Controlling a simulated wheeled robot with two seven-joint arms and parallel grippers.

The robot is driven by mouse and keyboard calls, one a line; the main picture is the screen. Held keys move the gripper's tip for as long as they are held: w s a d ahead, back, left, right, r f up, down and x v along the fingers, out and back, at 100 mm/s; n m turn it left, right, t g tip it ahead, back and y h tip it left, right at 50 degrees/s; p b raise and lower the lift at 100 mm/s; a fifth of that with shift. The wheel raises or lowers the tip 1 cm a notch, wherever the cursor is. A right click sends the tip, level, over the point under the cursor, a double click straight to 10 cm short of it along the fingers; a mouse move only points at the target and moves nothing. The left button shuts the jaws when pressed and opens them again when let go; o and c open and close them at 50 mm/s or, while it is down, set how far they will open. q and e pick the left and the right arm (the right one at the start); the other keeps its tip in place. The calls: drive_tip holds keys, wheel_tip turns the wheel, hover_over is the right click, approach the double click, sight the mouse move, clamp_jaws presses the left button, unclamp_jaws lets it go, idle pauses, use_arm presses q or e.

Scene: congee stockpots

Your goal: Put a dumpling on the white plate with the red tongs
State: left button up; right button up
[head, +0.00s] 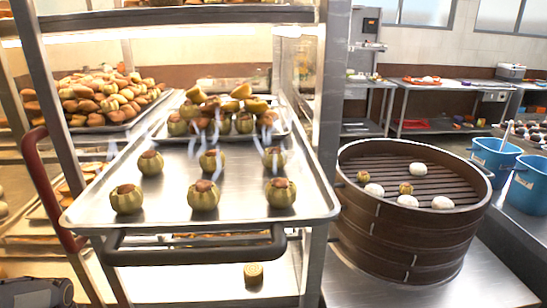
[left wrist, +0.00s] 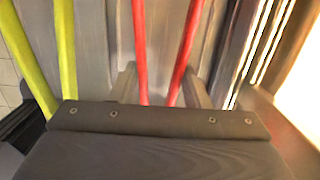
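Several round white dumplings (head: 418,169) lie on the slats of a big brown bamboo steamer (head: 400,235) at the right of the head view, beside a few green-brown pieces (head: 405,188). The red tongs (left wrist: 139,50) show in the left wrist view as two spread red arms running down between my fingers. My left gripper (left wrist: 160,75) is open, one finger on each side of the red arms; I cannot tell whether the fingers touch them. The tongs' lower parts are hidden behind the gripper body. I see no white plate. My right gripper is in neither view.
Yellow tongs (left wrist: 68,60) are left of the red ones. A metal rack holds a tray (head: 110,215) of several green stuffed cups (head: 203,195), with a bread tray behind. Blue buckets (head: 495,160) stand right of the steamer. The steel counter (head: 430,293) in front of it is clear.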

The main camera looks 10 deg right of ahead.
use_arm(q)
wheel_tip(320, 180, up, 12)
drive_tip(key=p, duration=0.9)
drive_tip(key=shift+p, duration=0.4)
